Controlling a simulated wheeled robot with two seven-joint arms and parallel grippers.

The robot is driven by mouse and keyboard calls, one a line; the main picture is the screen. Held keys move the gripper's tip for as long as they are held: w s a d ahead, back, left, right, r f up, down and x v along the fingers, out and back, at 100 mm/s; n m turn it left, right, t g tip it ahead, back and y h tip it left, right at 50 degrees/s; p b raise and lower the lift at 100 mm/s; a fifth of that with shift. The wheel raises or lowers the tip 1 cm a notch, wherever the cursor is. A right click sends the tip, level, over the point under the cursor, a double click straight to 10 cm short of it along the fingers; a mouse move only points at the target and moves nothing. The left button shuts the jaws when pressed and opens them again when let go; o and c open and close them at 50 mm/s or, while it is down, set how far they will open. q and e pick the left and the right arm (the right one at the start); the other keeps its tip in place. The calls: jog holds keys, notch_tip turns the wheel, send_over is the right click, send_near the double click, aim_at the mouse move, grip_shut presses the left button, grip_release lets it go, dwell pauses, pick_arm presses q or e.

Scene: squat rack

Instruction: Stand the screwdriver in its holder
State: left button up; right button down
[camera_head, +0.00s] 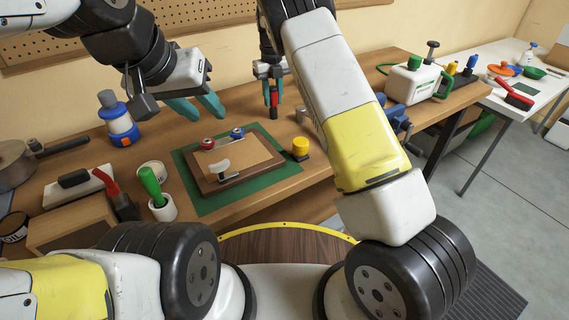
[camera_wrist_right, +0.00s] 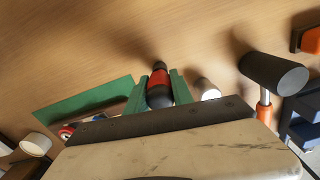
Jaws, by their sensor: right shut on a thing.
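My right gripper (camera_head: 272,88) is shut on a red and black handled tool, which looks like the screwdriver (camera_head: 273,104). In the right wrist view the screwdriver (camera_wrist_right: 160,88) sits between the two green fingers, above the wooden bench; its far end is hard to make out. My left gripper (camera_head: 197,108) is open and empty over the back left of the bench. I cannot tell for sure which thing is the holder. A white cup (camera_head: 163,210) with a green-handled tool in it stands at the front left, apart from both grippers.
A green mat (camera_head: 205,208) with a framed wooden board (camera_head: 240,166) lies mid-bench, a yellow-topped item (camera_head: 300,147) beside it. A blue-and-white bottle (camera_head: 119,122) stands back left. A dark cylinder (camera_wrist_right: 275,74) shows in the wrist view. My right arm hides part of the bench.

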jog(key=shift+f, duration=0.15)
jog(key=c, duration=1.5)
grip_release()
jog(key=shift+c, duration=0.2)
jog(key=o, duration=1.3)
jog(key=shift+o, duration=1.2)
